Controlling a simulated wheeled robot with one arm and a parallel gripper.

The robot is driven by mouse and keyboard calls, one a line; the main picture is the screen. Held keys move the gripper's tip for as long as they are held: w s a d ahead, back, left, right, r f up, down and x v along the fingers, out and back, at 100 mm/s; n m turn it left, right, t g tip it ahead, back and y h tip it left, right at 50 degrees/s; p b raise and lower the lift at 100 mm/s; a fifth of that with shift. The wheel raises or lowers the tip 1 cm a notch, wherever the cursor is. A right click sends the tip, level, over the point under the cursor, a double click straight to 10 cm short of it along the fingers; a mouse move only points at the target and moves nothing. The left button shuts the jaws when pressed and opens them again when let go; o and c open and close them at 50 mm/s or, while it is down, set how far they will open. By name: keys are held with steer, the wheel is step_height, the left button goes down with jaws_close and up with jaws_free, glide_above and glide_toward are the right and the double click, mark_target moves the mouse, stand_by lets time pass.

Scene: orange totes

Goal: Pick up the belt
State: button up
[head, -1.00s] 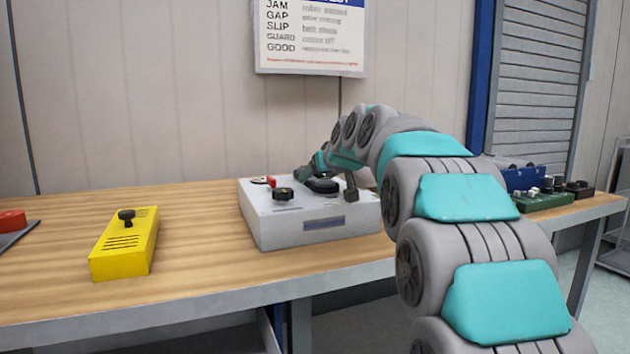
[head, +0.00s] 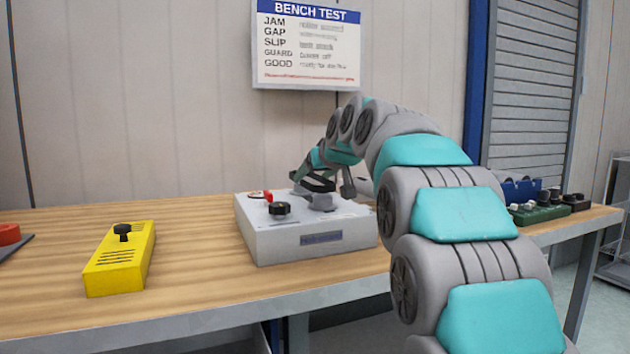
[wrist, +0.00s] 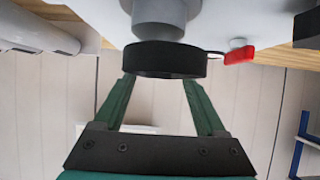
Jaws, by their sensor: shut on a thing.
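The belt (head: 318,186) is a black loop, seen above the grey pulley (head: 322,202) on the white test box. In the wrist view the belt (wrist: 168,60) is a thick black band at the tips of my two green fingers. My gripper (head: 305,181) is shut on the belt, a finger at each side of it in the wrist view. The pulley (wrist: 160,14) shows beside the belt there; whether they still touch, I cannot tell.
The white box (head: 300,247) carries a black knob (head: 280,209), a red lever (head: 267,196) and a lever post near my arm. A yellow box (head: 118,264) stands left on the wooden bench. A sign (head: 307,45) hangs behind. Green and blue devices stand at right.

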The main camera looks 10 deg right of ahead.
steer(key=shift+s+a+f, duration=0.1)
steer(key=shift+s+a, duration=0.25)
steer(key=shift+s, duration=0.4)
steer(key=s+a, duration=0.1)
steer(key=s, duration=0.3)
steer(key=s+a+r+b, duration=0.1)
steer(key=s+a, duration=0.1)
steer(key=s, duration=0.2)
steer(key=s+a, duration=0.1)
steer(key=s, duration=0.3)
steer(key=shift+a+r+b, duration=0.25)
steer(key=shift+a+b, duration=0.1)
steer(key=shift+s, duration=0.15)
